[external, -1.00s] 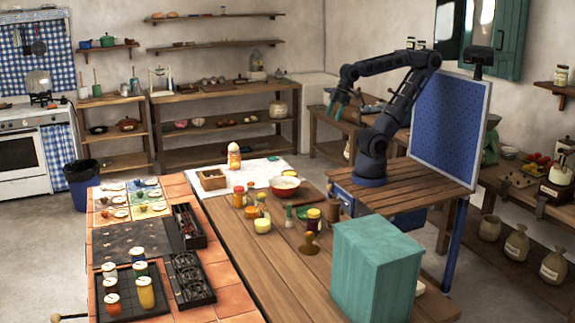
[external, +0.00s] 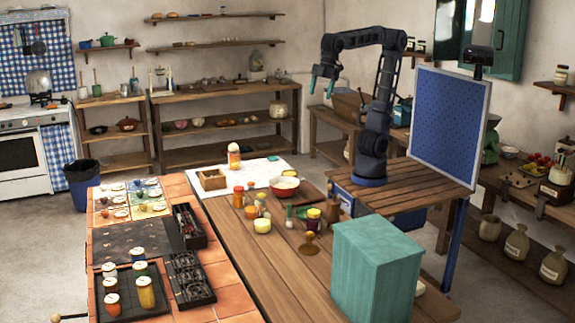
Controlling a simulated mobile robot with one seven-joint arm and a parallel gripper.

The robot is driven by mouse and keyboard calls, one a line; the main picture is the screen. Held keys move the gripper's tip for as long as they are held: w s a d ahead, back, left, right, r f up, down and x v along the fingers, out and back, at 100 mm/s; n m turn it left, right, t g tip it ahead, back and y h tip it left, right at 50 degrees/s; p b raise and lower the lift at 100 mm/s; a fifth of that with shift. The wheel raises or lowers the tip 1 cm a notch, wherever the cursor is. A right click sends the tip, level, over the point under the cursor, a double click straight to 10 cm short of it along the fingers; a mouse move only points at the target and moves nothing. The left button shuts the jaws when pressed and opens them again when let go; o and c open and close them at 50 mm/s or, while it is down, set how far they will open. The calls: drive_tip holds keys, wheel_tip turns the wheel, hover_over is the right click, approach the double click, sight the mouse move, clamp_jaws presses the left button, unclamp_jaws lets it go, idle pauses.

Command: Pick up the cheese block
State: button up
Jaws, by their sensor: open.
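I cannot make out a cheese block for certain in the external view; it may be hidden or too small to tell. My gripper (external: 321,87) is open and empty, with its teal fingertips pointing down. It hangs in the air and appears high above the level of the wooden worktop (external: 284,262), touching nothing.
On the worktop stand a white bowl (external: 284,188), a wooden board (external: 309,194), a small wooden box (external: 211,180), an orange bottle (external: 234,158) and several jars. A large teal box (external: 374,272) blocks part of the near end. A blue panel (external: 450,123) stands right of my arm.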

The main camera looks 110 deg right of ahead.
drive_tip(key=w+a+r+n+g, duration=0.15)
drive_tip(key=w+a, duration=0.25)
drive_tip(key=a, duration=0.4)
drive_tip(key=w+a+r+n, duration=0.1)
drive_tip(key=w+a+n, duration=0.15)
drive_tip(key=a, duration=0.65)
drive_tip(key=n+g, duration=0.2)
drive_tip(key=n, duration=0.7)
hover_over(419, 286)
drive_tip(key=shift+h, duration=0.3)
drive_tip(key=f, duration=5.3)
drive_tip(key=shift+s+d, duration=0.3)
drive_tip(key=shift+d, duration=0.1)
drive_tip(key=shift+w+a+f, duration=0.15)
drive_tip(key=shift+a+f, duration=0.05)
drive_tip(key=shift+f, duration=1.1)
drive_tip(key=shift+w+a+f, duration=0.1)
drive_tip(key=shift+a+f, duration=0.05)
drive_tip(key=shift+f, duration=1.15)
drive_tip(key=shift+c, duration=0.5)
